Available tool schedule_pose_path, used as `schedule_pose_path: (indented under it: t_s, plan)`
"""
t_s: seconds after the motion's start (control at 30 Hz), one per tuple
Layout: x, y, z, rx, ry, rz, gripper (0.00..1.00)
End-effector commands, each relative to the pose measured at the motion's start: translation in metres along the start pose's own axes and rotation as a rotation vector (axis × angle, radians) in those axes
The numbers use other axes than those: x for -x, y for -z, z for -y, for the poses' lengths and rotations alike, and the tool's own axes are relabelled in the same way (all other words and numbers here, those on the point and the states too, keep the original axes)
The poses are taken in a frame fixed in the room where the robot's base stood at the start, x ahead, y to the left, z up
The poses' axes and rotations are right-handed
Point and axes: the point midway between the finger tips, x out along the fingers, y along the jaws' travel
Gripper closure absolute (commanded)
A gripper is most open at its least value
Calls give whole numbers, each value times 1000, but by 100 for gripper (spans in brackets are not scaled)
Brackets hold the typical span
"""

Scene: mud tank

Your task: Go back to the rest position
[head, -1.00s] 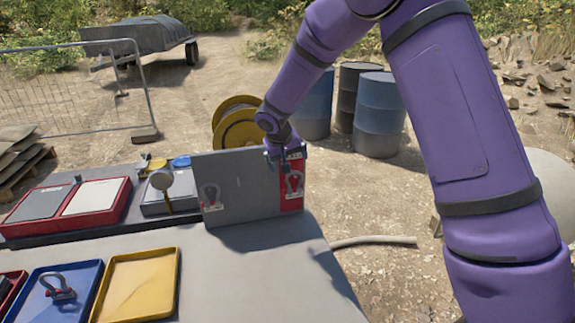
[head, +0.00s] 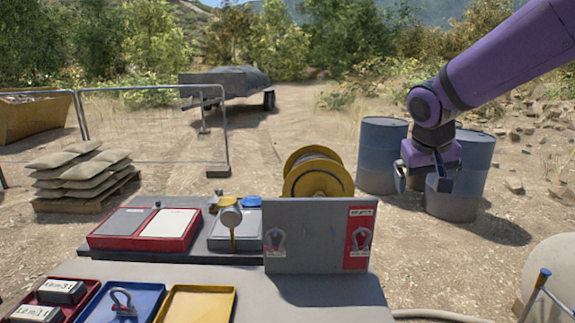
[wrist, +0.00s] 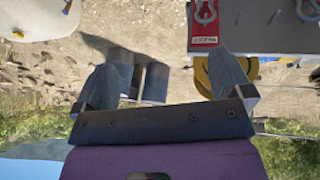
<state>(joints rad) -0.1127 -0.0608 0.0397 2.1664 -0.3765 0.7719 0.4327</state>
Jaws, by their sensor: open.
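My gripper (head: 422,180) is raised at the right in the head view, in front of the blue drums and apart from the board. It is open, and nothing shows between its fingers. In the wrist view my gripper (wrist: 168,85) has its two grey fingers wide apart. The upright grey board (head: 310,245) stands on the table, with a shackle (head: 275,243) on its grey left part and another shackle (head: 360,240) on its red panel (head: 350,258). The red panel also shows at the top of the wrist view (wrist: 203,38).
The table holds a blue tray (head: 97,310) with a shackle, a yellow tray (head: 230,305) and a red tray (head: 48,294). A yellow reel (head: 322,176) stands behind the board. Blue drums (head: 383,135) stand close behind my gripper. A pale rounded object (head: 550,285) is at lower right.

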Motion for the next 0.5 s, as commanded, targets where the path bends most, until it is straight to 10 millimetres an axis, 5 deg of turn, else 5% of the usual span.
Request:
schedule_pose_path:
  t_s: [0.5]
  plan:
    - [79, -113, -41, -22, 102, -53, 2]
